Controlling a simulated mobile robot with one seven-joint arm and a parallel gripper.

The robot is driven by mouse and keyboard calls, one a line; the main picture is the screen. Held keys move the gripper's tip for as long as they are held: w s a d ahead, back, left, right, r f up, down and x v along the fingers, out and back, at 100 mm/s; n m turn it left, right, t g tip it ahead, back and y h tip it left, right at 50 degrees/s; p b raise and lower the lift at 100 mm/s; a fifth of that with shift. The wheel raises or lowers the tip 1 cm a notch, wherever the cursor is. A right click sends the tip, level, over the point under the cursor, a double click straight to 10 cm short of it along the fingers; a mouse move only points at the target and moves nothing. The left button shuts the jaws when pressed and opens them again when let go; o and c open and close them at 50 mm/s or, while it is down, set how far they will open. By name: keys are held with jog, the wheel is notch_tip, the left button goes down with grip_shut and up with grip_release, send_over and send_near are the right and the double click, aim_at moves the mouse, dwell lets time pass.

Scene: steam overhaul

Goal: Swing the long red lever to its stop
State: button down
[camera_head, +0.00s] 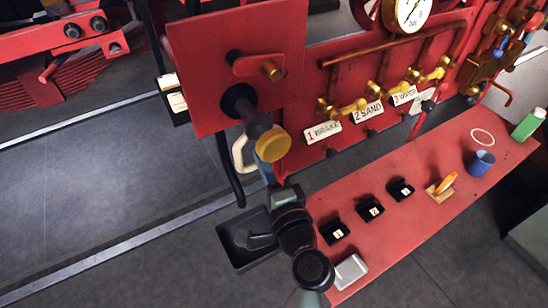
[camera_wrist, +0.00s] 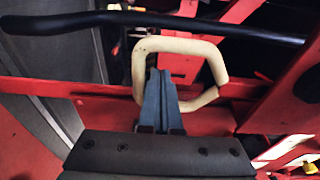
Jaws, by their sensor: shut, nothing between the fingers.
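No part is plainly the long red lever. A short red arm with a brass knob (camera_head: 258,68) sits on the upright red panel (camera_head: 205,60). A red bar (camera_wrist: 60,90) crosses the wrist view behind the fingers; I cannot tell whether it is the lever. My gripper (camera_head: 266,172) is low beside the panel, below a yellow round knob (camera_head: 272,143). In the wrist view its blue fingers (camera_wrist: 158,76) are together and empty, their tips overlapping the opening of a cream loop handle (camera_wrist: 222,62). I cannot tell whether they touch it.
A long black bar (camera_wrist: 150,20) crosses beyond the loop. Brass valves with label plates (camera_head: 368,110) line the red wall. The red bench (camera_head: 400,230) carries numbered black holders (camera_head: 369,207), an orange lever (camera_head: 446,184), a blue cup (camera_head: 481,164) and a green bottle (camera_head: 527,125). The left floor is open.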

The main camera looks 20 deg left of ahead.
jog(key=shift+s+a+p, duration=0.15)
jog(key=shift+s+a, duration=0.1)
jog(key=shift+s, duration=0.25)
jog(key=shift+s+a+p, duration=0.15)
jog(key=shift+s+a, duration=0.05)
jog(key=shift+s, duration=0.25)
